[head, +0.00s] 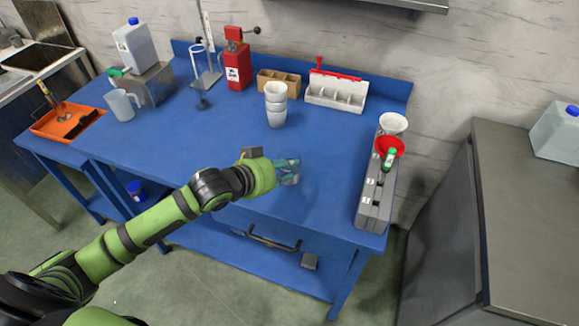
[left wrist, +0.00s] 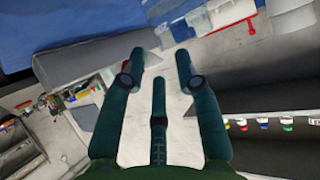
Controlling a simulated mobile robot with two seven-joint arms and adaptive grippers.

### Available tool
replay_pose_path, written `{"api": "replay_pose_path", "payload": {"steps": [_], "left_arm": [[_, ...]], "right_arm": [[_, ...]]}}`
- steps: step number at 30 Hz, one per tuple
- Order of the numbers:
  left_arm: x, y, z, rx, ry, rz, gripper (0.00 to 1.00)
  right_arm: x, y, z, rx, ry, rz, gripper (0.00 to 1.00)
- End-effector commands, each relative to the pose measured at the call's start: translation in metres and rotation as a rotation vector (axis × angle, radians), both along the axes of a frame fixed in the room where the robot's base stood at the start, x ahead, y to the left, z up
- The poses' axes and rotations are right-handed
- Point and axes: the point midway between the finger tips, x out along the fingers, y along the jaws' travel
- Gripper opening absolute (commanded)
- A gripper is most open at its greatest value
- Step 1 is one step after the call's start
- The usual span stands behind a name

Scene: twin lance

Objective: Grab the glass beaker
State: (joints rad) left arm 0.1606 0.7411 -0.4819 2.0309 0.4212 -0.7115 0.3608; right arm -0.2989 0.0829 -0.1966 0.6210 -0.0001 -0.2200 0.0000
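My right gripper is not in view.
Stacked white cups (head: 276,112) stand behind the left gripper. A clear jug (head: 122,104) and orange tray (head: 66,122) are at left. The table's centre-left is clear.

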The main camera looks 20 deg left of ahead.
Motion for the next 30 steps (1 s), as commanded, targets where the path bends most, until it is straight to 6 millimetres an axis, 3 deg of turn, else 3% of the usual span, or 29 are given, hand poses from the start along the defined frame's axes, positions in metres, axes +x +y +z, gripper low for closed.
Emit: {"api": "replay_pose_path", "payload": {"steps": [6, 16, 19, 30], "left_arm": [[0.025, -0.009, -0.010, -0.002, 0.000, 0.001, 0.32], [0.029, -0.012, -0.016, 0.001, -0.001, -0.002, 0.32], [0.029, -0.012, -0.016, 0.002, 0.000, -0.001, 0.00], [0.030, -0.012, -0.014, 0.002, -0.003, -0.001, 0.00]], "right_arm": [[0.000, 0.000, 0.009, 0.001, 0.001, 0.001, 0.68], [-0.001, 0.002, 0.009, 0.001, 0.001, 0.003, 0.68], [-0.001, 0.003, 0.009, 0.003, 0.002, 0.003, 0.68], [-0.002, 0.006, 0.009, 0.007, 0.003, 0.003, 0.68]]}}
